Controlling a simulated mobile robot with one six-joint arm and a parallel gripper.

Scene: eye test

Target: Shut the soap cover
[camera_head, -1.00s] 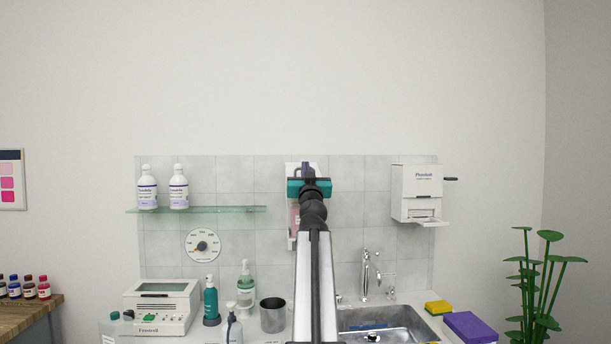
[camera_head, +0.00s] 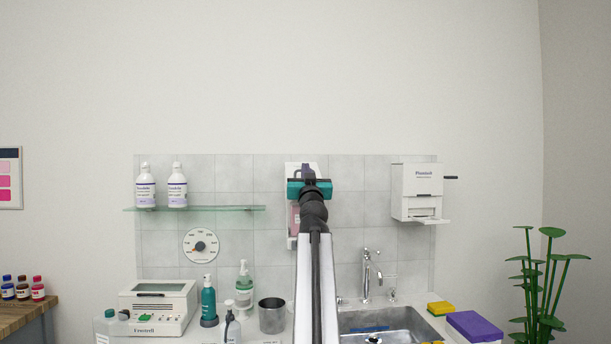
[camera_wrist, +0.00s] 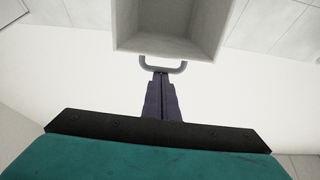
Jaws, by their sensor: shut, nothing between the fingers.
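The soap dispenser (camera_head: 291,242) hangs on the tiled wall, mostly hidden behind my arm; a pink part shows at its left side. In the wrist view a hollow white cover (camera_wrist: 168,46) shows its inside, with a grey loop handle (camera_wrist: 178,69) on its near edge. My gripper (camera_head: 306,169) is in front of the dispenser's upper part. In the wrist view my gripper (camera_wrist: 161,74) has its dark purple fingers together, with nothing between them. Their tips are at the handle; I cannot tell whether they touch it.
A glass shelf (camera_head: 225,208) with two white bottles is left of the dispenser. A white wall dispenser (camera_head: 417,190) hangs to the right. Below are a sink (camera_head: 400,320), a tap (camera_head: 366,275), a metal cup (camera_head: 272,317), pump bottles (camera_head: 208,300) and a white device (camera_head: 158,306).

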